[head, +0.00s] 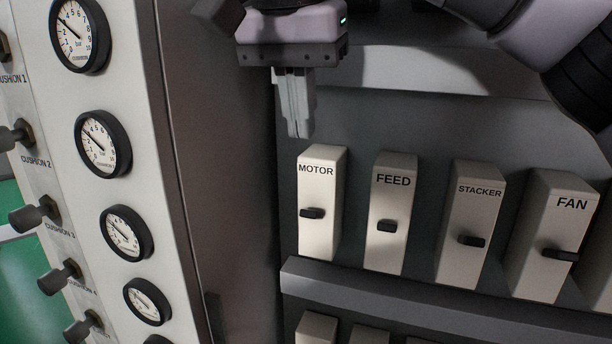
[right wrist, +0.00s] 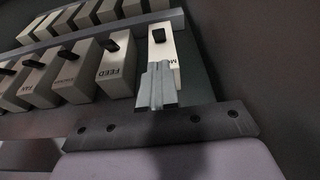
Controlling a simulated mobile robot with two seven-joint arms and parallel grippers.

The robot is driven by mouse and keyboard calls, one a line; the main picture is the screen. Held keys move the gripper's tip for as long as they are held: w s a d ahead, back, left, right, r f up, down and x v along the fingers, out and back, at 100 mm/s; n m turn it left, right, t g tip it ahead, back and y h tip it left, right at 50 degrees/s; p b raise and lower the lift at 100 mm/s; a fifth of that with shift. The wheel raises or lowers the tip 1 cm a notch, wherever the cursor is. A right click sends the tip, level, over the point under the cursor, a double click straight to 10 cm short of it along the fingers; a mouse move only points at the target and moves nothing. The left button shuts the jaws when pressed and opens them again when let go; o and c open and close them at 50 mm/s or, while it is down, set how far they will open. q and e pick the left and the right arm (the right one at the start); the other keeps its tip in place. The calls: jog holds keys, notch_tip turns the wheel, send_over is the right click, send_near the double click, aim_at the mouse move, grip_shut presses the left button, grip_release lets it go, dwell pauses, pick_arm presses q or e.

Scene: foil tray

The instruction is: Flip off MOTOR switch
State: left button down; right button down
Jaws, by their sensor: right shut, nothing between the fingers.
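The MOTOR switch (head: 319,190) is a cream box with a black lever (head: 312,213) on its front, at the left end of a row of labelled switches. In the right wrist view the MOTOR switch (right wrist: 166,52) lies just beyond my fingertips, which cover part of its label; its black lever (right wrist: 158,35) shows clear of them. My right gripper (head: 299,134) is shut and empty, pointing down just above the top of the MOTOR box in the head view; it also shows in the right wrist view (right wrist: 157,70). Whether the fingers touch the box I cannot tell. My left gripper is not in view.
FEED (head: 391,200), STACKER (head: 470,212) and FAN (head: 556,220) switches stand to the right of MOTOR. A grey ledge (head: 400,300) runs below them, with more boxes under it. A panel of gauges (head: 124,232) and knobs stands at the left.

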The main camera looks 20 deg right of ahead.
aim_at(308, 188)
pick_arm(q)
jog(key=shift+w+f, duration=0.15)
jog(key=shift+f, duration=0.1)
pick_arm(e)
jog(key=x, duration=1)
jog(key=shift+w, duration=0.1)
pick_arm(q)
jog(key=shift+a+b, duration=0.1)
jog(key=shift+b, duration=0.25)
pick_arm(e)
jog(key=shift+f, duration=0.1)
jog(key=shift+a+t, duration=0.15)
jog(key=shift+t, duration=0.15)
pick_arm(q)
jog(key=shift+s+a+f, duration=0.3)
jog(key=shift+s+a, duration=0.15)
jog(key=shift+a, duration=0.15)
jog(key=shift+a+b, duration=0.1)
jog(key=shift+b, duration=0.2)
